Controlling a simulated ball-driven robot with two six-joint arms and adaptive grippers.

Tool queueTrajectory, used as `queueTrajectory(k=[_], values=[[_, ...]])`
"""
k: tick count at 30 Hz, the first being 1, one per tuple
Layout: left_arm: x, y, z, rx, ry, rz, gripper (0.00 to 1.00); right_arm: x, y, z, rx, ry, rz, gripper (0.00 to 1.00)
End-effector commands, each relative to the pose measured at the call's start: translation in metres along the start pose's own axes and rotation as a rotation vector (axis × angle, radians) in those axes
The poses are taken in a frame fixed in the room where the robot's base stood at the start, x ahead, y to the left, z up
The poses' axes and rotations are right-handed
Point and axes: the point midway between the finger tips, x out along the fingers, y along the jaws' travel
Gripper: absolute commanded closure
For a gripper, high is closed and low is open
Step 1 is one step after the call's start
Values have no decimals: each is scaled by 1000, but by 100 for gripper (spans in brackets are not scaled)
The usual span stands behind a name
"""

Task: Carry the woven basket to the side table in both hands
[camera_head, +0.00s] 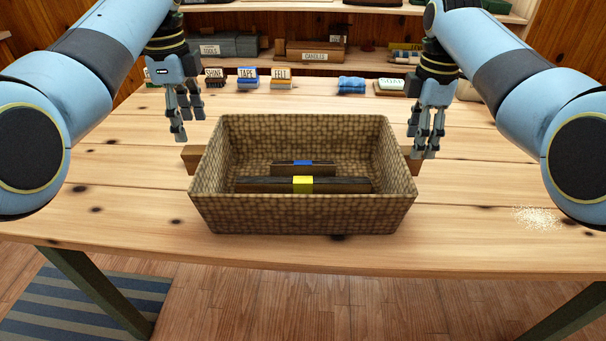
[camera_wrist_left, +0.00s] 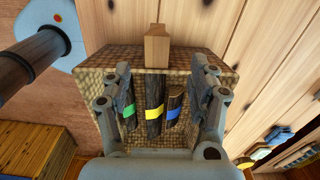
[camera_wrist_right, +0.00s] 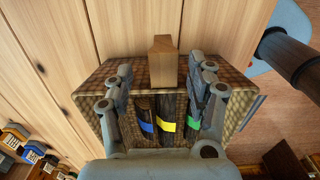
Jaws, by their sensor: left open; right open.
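The woven basket (camera_head: 305,214) stands upright on the wooden table, with a wooden handle on each side. The left handle (camera_head: 193,159) also shows in the left wrist view (camera_wrist_left: 157,47). The right handle (camera_head: 413,161) also shows in the right wrist view (camera_wrist_right: 162,62). Dark pieces with coloured bands lie inside, one with a yellow band (camera_head: 303,184) and one with a blue band (camera_head: 302,162). My left gripper (camera_head: 181,131) is open and empty, above and behind the left handle. My right gripper (camera_head: 427,146) is open and empty, close above the right handle. Neither touches the basket, as far as I can tell.
The wooden table (camera_head: 110,215) is clear around the basket. Small labelled boxes (camera_head: 248,78), a folded blue cloth (camera_head: 351,84) and a soap box (camera_head: 391,86) line its back. White grains (camera_head: 538,217) lie at right. A striped rug (camera_head: 80,305) is on the floor.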

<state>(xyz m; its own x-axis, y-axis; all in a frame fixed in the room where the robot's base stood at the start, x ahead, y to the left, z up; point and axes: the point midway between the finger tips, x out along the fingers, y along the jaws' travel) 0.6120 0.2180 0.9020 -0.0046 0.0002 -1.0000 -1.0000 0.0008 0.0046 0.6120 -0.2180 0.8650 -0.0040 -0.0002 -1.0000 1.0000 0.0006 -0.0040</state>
Motion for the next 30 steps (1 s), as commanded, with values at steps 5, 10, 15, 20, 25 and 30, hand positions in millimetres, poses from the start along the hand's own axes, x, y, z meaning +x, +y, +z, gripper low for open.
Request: queueTrajectory(k=[5, 10, 15, 20, 25, 30], values=[[35, 1, 0, -1, 0, 4, 40, 35, -1, 0, 1, 0, -5, 44], [60, 0, 0, -1, 0, 3, 40, 60, 0, 0, 1, 0, -3, 44], [74, 0, 0, -1, 0, 0, 40, 74, 0, 0, 1, 0, -2, 44], [78, 0, 0, -1, 0, 0, 40, 77, 0, 0, 1, 0, 0, 44], [78, 0, 0, -1, 0, -1, 40, 77, 0, 0, 1, 0, 0, 44], [78, 0, 0, -1, 0, -1, 59, 77, 0, 0, 1, 0, 0, 62]])
